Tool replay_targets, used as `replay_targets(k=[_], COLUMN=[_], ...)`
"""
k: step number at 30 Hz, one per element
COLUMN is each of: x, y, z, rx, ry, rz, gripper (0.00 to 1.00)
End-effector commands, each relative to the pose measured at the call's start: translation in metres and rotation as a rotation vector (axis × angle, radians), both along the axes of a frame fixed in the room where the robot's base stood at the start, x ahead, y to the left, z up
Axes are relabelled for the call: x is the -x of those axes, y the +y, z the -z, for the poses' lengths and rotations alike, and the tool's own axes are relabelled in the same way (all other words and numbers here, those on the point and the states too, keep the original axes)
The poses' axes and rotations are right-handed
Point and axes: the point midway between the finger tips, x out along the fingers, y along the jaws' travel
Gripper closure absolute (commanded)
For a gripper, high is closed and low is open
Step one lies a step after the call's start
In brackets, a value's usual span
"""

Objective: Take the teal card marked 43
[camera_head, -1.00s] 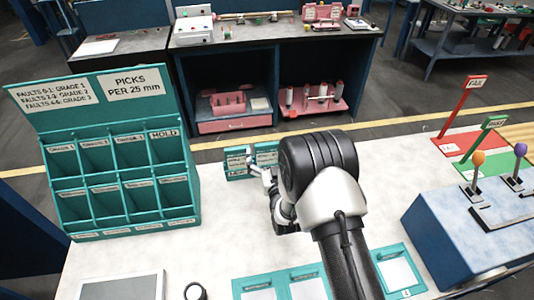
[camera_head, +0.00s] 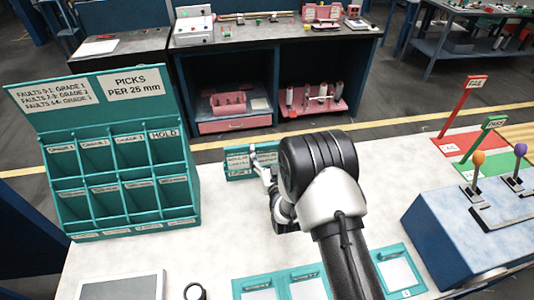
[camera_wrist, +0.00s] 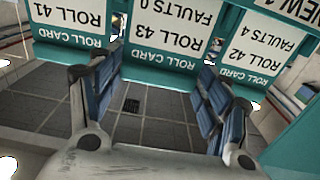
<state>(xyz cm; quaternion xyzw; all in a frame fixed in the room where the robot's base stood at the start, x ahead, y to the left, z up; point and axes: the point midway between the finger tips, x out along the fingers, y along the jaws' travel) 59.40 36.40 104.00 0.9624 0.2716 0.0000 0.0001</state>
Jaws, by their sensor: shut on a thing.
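In the wrist view, the teal card marked Roll 43, Faults 0 (camera_wrist: 165,32) appears upside down between the fingers of my gripper (camera_wrist: 157,68). The fingers are shut on it, one at each side edge. The Roll 41 card (camera_wrist: 72,20) is at its left and the Roll 42 card (camera_wrist: 255,42) at its right. In the head view, the teal cards (camera_head: 238,163) stand at the back of the pale table, and my gripper (camera_head: 264,172) is beside them. My arm hides the rest of the cards there.
A teal pigeonhole rack (camera_head: 120,180) stands at the left, with a Hold slot. A blue lever box (camera_head: 470,230) is at the right, with red (camera_head: 462,105) and green (camera_head: 483,138) signs behind it. Teal framed panels (camera_head: 310,284) lie at the front.

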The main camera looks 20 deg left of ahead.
Motion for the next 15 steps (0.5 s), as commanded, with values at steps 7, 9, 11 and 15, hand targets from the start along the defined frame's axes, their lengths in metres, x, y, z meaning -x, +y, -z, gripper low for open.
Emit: replay_targets(k=[7, 9, 11, 15], x=[-0.0001, -0.0001, -0.0002, -0.0002], y=[0.0001, 0.0001, 0.0001, 0.0001], z=[-0.0005, -0.0012, -0.0023, -0.0063], rx=[-0.001, -0.001, -0.001, -0.001], ry=[-0.001, -0.001, -0.001, -0.001], rz=[0.000, 0.000, 0.000, 0.000], gripper=[0.58, 0.58, 0.58, 0.58])
